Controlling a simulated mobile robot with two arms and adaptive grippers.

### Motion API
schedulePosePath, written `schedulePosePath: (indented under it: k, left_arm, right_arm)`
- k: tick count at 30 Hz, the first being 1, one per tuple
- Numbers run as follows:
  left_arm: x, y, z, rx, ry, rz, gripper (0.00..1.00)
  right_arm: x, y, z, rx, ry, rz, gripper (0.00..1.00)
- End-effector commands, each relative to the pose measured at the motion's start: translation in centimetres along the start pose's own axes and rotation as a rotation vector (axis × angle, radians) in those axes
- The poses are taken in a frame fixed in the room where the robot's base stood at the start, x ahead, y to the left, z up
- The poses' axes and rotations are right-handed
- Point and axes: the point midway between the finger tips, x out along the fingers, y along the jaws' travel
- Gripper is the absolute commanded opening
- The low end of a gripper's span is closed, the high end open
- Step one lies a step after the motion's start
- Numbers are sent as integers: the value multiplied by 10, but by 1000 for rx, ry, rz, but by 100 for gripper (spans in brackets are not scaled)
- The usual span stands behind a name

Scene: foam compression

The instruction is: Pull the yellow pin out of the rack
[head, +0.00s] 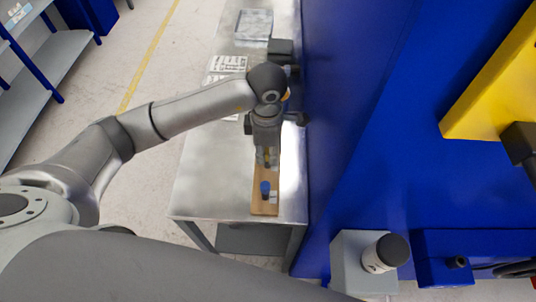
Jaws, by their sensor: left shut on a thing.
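The rack is a narrow wooden board (262,209) lying on the metal table, its far part hidden under my left gripper. A blue pin (265,187) stands upright near its near end. My left gripper (267,160) points down over the board just beyond the blue pin. It is shut on the yellow pin (267,157), which shows only as a small yellowish patch between the fingers. Whether the pin's lower end is still in the rack cannot be told. My right gripper is not in view.
The metal table (205,185) is clear to the left of the board. A clear tray (254,25) and printed marker sheets (226,66) lie farther back. A tall blue wall (335,110) stands close along the table's right side.

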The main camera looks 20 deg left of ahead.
Motion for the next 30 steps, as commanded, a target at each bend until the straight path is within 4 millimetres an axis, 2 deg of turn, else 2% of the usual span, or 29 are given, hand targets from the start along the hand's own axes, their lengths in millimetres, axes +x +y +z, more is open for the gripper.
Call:
schedulePosePath:
  k: [30]
  left_arm:
    - [-22, 1, 0, 0, -1, 2, 0]
  right_arm:
    - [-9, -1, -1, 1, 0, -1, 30]
